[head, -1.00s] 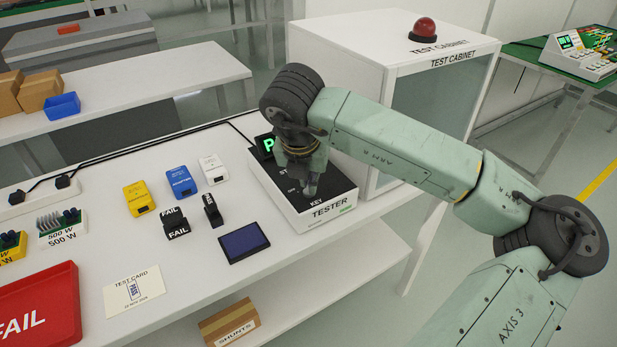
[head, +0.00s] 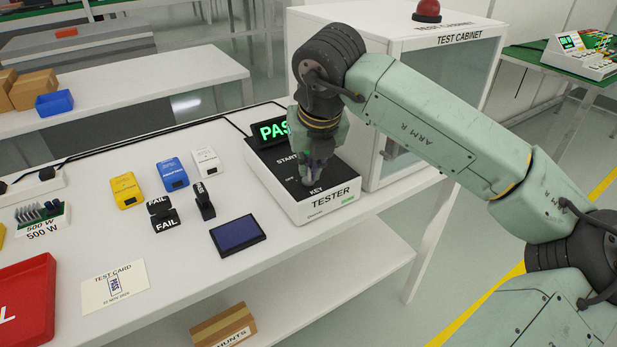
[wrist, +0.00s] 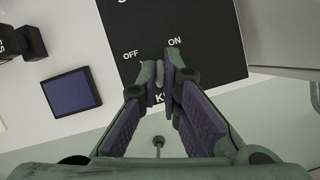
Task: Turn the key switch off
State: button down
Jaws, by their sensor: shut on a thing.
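The tester (head: 300,207) is a white box with a black top on the bench. My gripper (head: 311,180) points down onto its front part, by the KEY label. In the wrist view, the fingertips of my gripper (wrist: 162,70) are shut on the small grey key (wrist: 160,73) of the key switch. The OFF mark is to its left and the ON mark to its right; the KEY lettering below is partly covered by a finger. The key stands roughly upright in that view, between the two marks. In the head view the key is hidden by my gripper.
A green-lit display (head: 271,131), partly covered by my arm, reads "PAS" at the tester's back. The test cabinet (head: 400,120) stands close on the right. A dark blue pad (head: 238,235), black FAIL stamp (head: 163,215) and coloured blocks lie left. The bench's front edge is near.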

jog(key=n+y+b, duration=0.1)
jog(key=n, duration=0.1)
jog(key=n+g+y+b, duration=0.1)
jog(key=n, duration=0.2)
jog(key=shift+w+d+n, duration=0.1)
jog(key=shift+d+n, duration=0.05)
jog(key=shift+n, duration=0.15)
jog(key=n+g, duration=0.1)
jog(key=n, duration=0.1)
jog(key=n+y, duration=0.1)
jog(key=n, duration=0.2)
jog(key=shift+n+g, duration=0.3)
jog(key=shift+g, duration=0.1)
jog(key=shift+w, duration=0.1)
jog(key=c, duration=1.8)
grip_release()
jog(key=v, duration=1.2)
jog(key=shift+d, duration=0.2)
jog(key=shift+f, duration=0.1)
